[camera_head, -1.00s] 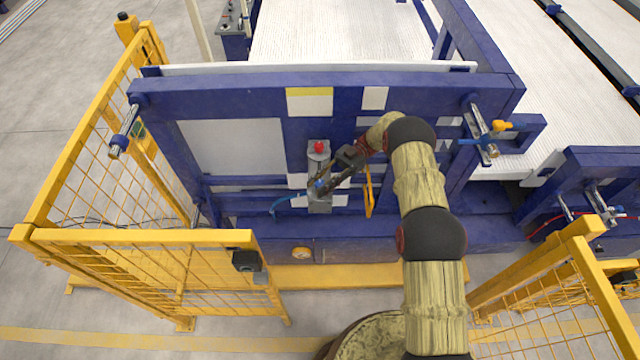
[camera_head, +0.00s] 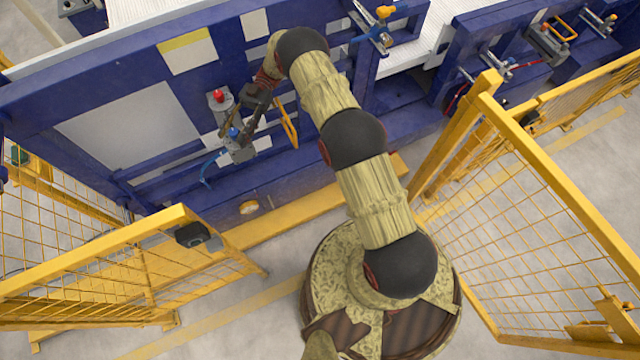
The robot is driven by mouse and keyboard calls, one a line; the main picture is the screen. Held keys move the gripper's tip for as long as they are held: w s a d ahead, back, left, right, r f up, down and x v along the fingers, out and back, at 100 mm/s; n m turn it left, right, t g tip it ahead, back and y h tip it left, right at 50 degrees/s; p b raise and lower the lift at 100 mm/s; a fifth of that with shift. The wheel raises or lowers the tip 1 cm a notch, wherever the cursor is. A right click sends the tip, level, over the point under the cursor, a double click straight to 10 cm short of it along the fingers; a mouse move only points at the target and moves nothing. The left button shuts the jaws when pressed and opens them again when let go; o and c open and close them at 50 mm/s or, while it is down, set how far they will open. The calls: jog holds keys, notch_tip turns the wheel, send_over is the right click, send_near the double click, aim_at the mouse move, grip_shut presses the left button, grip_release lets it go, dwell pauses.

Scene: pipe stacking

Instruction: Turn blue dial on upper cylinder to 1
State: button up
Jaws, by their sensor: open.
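A grey cylinder unit (camera_head: 222,108) with a red knob (camera_head: 218,96) on top is mounted on the front of the blue frame. A small blue dial (camera_head: 233,132) shows on its lower part. My gripper (camera_head: 240,138) is open, and its dark fingers point down and left at the blue dial. The fingertips are at or very close to the dial; I cannot tell whether they touch it. The fingers hide part of the unit, and the dial's markings are too small to read.
The blue frame (camera_head: 90,75) stands behind the unit. A yellow handle (camera_head: 288,122) is right of my gripper, and a blue hose (camera_head: 208,170) hangs at lower left. A yellow-handled fitting (camera_head: 384,14) is at upper right. Yellow fences (camera_head: 150,262) flank the floor on both sides.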

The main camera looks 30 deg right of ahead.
jog(key=shift+f+m+t+y+b, duration=0.25)
jog(key=shift+m+t+y+b, duration=1)
jog(key=shift+b, duration=5)
jog(key=m+t+b, duration=0.1)
jog(key=t+b, duration=0.1)
jog(key=b, duration=0.2)
